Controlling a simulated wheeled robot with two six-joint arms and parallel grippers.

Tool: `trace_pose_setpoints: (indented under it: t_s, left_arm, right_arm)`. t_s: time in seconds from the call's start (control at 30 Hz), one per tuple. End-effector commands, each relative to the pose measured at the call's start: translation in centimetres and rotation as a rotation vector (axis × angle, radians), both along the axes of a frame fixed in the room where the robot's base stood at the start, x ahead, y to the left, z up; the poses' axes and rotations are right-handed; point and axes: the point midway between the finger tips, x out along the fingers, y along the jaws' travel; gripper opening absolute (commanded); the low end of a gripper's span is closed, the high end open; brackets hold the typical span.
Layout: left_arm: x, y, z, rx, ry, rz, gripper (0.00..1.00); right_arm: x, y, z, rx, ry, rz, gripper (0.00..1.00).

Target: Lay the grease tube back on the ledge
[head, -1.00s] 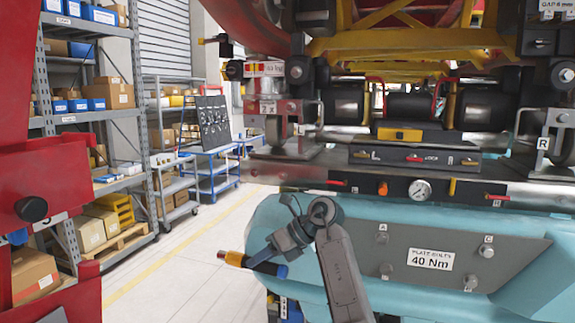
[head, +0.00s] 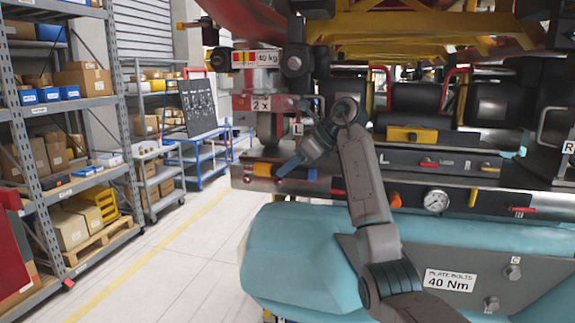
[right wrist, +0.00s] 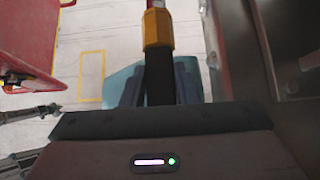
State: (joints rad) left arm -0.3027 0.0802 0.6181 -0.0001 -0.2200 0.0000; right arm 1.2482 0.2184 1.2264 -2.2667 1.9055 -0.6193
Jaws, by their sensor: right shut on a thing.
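My right gripper (head: 287,168) is shut on the grease tube (head: 262,169), with its blue-tipped fingers around the dark body. The tube's orange collar points left in the head view. In the right wrist view the tube's orange collar (right wrist: 157,28) and black body show between the fingers (right wrist: 158,85), with a red tip beyond the collar. The grey metal ledge (head: 345,180) runs across the front of the train. The gripper and tube appear just in front of or over its left end; contact cannot be told. My left gripper is not in view.
A pressure gauge (head: 437,201) and red handles sit on the ledge's front. The teal body (head: 300,255) with a 40 Nm plate (head: 450,280) is below. A label block (head: 262,105) and wheel stand behind the gripper. The floor (head: 170,265) at left is clear.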

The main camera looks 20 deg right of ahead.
Motion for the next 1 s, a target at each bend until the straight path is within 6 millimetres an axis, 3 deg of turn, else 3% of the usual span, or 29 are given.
trace_pose_setpoints:
  t_s: [0.1, 0.23, 0.57, 1.0]
  left_arm:
    - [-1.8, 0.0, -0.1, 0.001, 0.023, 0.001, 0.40]
    - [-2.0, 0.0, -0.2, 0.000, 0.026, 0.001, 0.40]
    - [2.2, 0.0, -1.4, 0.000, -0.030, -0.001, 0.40]
    - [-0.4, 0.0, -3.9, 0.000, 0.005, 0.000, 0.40]
  right_arm:
    - [0.0, 0.0, 0.1, 0.001, -0.001, 0.000, 0.00]
    - [-0.1, -0.2, -0.2, 0.000, 0.004, -0.001, 0.00]
    - [-0.1, -0.1, -2.7, 0.000, 0.004, -0.001, 0.00]
    - [-0.1, -0.1, -7.0, 0.001, 0.003, -0.001, 0.00]
